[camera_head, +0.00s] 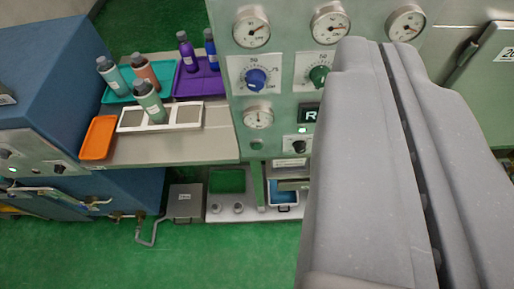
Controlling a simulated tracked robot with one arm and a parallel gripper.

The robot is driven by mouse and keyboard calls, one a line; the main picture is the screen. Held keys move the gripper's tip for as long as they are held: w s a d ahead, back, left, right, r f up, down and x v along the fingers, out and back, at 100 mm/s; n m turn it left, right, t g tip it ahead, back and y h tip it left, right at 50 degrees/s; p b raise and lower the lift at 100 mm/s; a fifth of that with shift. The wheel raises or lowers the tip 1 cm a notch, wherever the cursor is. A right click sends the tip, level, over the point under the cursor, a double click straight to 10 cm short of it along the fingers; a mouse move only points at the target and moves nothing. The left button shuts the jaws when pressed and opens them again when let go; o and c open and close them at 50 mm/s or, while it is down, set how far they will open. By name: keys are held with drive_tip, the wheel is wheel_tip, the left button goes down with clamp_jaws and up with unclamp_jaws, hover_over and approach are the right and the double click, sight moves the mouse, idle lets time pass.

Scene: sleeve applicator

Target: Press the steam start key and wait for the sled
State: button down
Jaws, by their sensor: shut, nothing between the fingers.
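My gripper (384,48) fills the right part of the view, its two grey fingers closed together with a thin dark seam between them. Its tips point up at the pale green machine panel (283,28), just below the gauges, and hide much of it. I cannot tell whether they touch it. No key labelled as steam start can be read. Left of the fingers are a dark display (309,114) showing an "R", partly covered, a small lit green lamp (303,130) and a round green button (256,145). I cannot identify the sled for certain.
A white rack (187,116) holding a green bottle (148,100) sits on a shelf (190,148), beside an orange tray (98,138), a teal tray (118,97) and a purple tray (203,83) with bottles. Blue (255,79) and green (319,76) knobs stick out of the panel.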

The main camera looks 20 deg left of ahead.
drive_tip(key=shift+w, duration=0.1)
idle(0.6)
drive_tip(key=w+a+f+m+t+y+b, duration=0.1)
drive_tip(key=w+a+f+m+t+b, duration=0.15)
drive_tip(key=w+a+f, duration=0.55)
drive_tip(key=w+a+f+m+t+y+b, duration=0.1)
drive_tip(key=w+a+f+m+b, duration=0.35)
drive_tip(key=w+f, duration=0.7)
drive_tip(key=s+d+f+m+h+b, duration=0.1)
drive_tip(key=f+h, duration=0.3)
drive_tip(key=f, duration=0.6)
drive_tip(key=s+f+m+g+h+b, duration=0.1)
drive_tip(key=s+f+m+h+b, duration=0.1)
drive_tip(key=f, duration=0.9)
drive_tip(key=s+d+f+m+g+h+b, duration=0.1)
drive_tip(key=f+h, duration=0.4)
drive_tip(key=f, duration=0.6)
drive_tip(key=shift+s+d+m+h+b, duration=0.35)
drive_tip(key=shift+s+m+b, duration=0.3)
drive_tip(key=shift+m, duration=0.55)
drive_tip(key=shift+a, duration=0.1)
drive_tip(key=p, duration=0.3)
approach(257, 146)
drive_tip(key=w+d, duration=0.4)
drive_tip(key=d, duration=0.1)
